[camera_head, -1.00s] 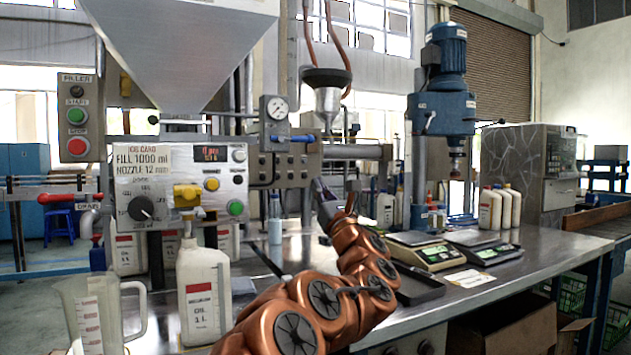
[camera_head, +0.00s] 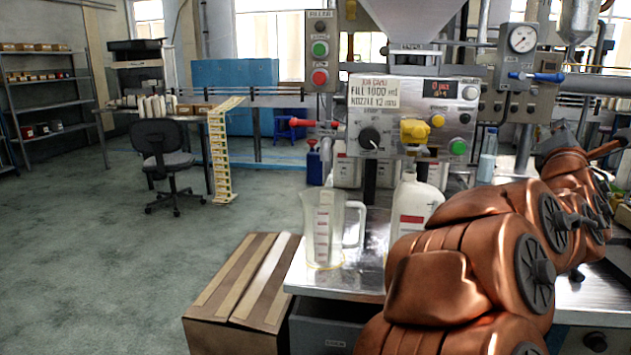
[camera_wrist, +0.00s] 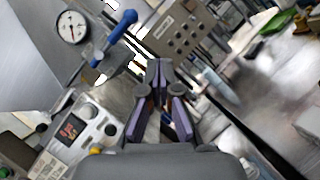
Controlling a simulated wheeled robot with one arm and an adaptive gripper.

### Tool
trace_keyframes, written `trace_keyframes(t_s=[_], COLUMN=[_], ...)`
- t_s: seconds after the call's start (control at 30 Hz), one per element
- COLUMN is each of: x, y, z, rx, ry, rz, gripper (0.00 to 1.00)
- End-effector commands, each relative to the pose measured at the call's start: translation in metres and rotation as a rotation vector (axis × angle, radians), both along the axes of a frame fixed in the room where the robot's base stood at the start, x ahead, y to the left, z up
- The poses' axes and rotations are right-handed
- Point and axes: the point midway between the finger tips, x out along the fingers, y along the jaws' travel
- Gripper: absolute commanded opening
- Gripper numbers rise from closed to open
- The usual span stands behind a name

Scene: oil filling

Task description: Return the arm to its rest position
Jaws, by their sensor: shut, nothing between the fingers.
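My gripper (camera_wrist: 158,68) shows in the wrist view with its purple-grey fingers together and nothing between them. Beyond it are the filler's pressure gauge and blue-handled valve (camera_wrist: 122,22), at upper left. In the head view my copper arm rises at the right, bent, in front of the bench. Its far end is by the filling machine's right side, below the gauge (camera_head: 522,38). The fingers are not clear there. The arm partly hides a white oil bottle (camera_head: 415,205) on the bench.
A clear measuring jug (camera_head: 325,228) stands at the bench's left end. A cardboard box (camera_head: 235,285) is on the floor beside it. The filler panel (camera_head: 398,115) is behind the bottle. A chair (camera_head: 165,155) stands on open floor at the left.

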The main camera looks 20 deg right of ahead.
Motion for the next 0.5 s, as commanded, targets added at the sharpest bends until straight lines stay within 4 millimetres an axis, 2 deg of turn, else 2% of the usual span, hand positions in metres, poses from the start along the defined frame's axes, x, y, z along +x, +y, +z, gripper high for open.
trace_keyframes(t_s=[0.03,0.17,0.37,0.5], x=[0.003,0.006,0.011,0.009], y=[0.008,0.025,0.068,0.112], z=[0.008,-0.008,-0.045,-0.077], rx=[0.09,0.351,0.759,1.04], ry=[-0.036,-0.131,-0.24,-0.289], rz=[0.011,0.017,0.001,-0.041], gripper=[0.0,0.0,0.0,0.0])
